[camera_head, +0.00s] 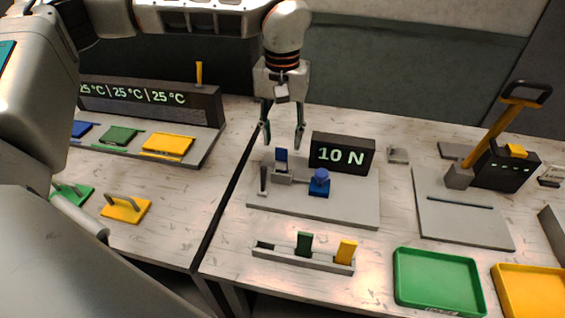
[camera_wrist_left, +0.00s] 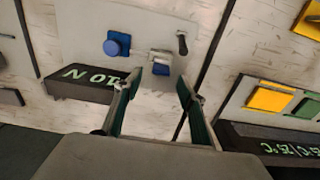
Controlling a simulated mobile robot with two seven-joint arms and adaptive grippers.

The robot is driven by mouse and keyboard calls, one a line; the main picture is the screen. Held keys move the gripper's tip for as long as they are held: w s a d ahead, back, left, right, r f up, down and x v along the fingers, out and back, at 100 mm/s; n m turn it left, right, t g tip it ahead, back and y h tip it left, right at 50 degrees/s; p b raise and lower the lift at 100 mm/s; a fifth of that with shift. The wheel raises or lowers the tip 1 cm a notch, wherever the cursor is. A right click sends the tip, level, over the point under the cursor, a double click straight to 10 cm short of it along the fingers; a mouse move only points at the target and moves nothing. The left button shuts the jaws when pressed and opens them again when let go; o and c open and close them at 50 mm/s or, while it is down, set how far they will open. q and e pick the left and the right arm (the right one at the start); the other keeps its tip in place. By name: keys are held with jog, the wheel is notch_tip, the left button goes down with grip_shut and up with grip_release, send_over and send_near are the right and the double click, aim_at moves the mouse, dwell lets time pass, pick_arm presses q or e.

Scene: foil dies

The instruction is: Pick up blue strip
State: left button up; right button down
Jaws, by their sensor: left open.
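The blue strip (camera_head: 281,156) stands upright in a small grey holder (camera_head: 283,176) on the grey test plate (camera_head: 345,212). In the left wrist view the blue strip (camera_wrist_left: 161,69) shows as a small blue end at the holder (camera_wrist_left: 160,56). My left gripper (camera_head: 283,142) points down above and behind the strip, with its fingers spread and nothing between them. In the left wrist view the fingertips (camera_wrist_left: 158,78) lie on either side of the strip's end in the picture. I cannot tell the exact height gap. My right gripper does not show.
A "10 N" display (camera_head: 342,154) and a blue knob (camera_head: 320,180) stand right of the strip, a small dark lever (camera_head: 263,180) left. In front, a rack (camera_head: 327,265) holds green and yellow strips. Green (camera_head: 438,300) and yellow trays (camera_head: 530,293) lie front right. A table gap runs left.

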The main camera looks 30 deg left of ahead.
aim_at(281, 153)
pick_arm(q)
jog(key=f, duration=0.3)
jog(key=shift+s+f, duration=0.35)
jog(key=shift+f, duration=0.65)
jog(key=shift+c, duration=0.3)
jog(key=c, duration=1)
jog(key=shift+o, duration=0.4)
notch_tip(281, 153, up, 20)
jog(key=shift+p, duration=0.45)
